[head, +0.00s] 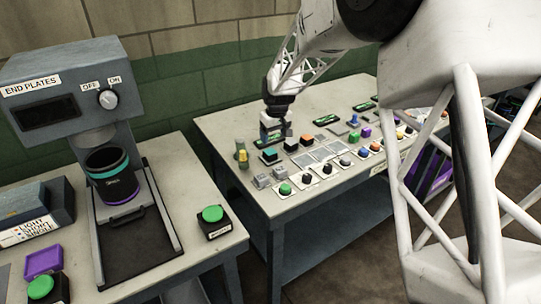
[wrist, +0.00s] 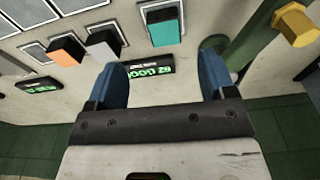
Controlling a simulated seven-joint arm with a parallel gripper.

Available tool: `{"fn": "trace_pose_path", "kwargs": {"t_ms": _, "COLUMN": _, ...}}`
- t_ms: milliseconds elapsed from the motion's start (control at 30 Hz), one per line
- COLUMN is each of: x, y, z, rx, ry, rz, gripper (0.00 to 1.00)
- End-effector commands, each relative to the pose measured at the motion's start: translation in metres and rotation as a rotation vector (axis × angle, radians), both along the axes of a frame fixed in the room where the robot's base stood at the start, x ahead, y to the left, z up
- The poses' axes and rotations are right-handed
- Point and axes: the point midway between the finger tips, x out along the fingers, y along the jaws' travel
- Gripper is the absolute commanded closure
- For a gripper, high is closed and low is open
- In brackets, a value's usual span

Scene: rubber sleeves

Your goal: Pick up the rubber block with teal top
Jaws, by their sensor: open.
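The rubber block with the teal top (wrist: 165,30) has dark sides and stands on the table, ahead of my gripper (wrist: 163,66) in the wrist view. My gripper's two blue fingers are spread wide with nothing between them. The block lies beyond the fingertips, roughly in line with the gap. In the head view the teal-topped block (head: 269,156) sits near the table's left part, just below my gripper (head: 275,131). I see no contact between them.
A white-topped block (head: 291,144) and an orange-topped block (head: 305,139) stand close to the right. A green-lettered display (wrist: 148,69) lies by the fingers. A yellow-topped post (head: 242,155) stands left of the teal block. Several buttons line the front edge.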

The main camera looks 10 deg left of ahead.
Motion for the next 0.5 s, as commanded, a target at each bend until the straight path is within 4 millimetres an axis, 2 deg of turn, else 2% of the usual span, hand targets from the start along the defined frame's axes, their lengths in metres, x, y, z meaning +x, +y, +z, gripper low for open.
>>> {"fn": "trace_pose_path", "kwargs": {"t_ms": 167, "x": 0.0065, "y": 0.0127, "z": -0.0111, "rx": -0.001, "ry": 0.002, "rz": 0.019, "gripper": 0.23}}
{"fn": "trace_pose_path", "kwargs": {"t_ms": 500, "x": 0.0066, "y": 0.0137, "z": -0.0125, "rx": -0.001, "ry": 0.002, "rz": 0.020, "gripper": 0.23}}
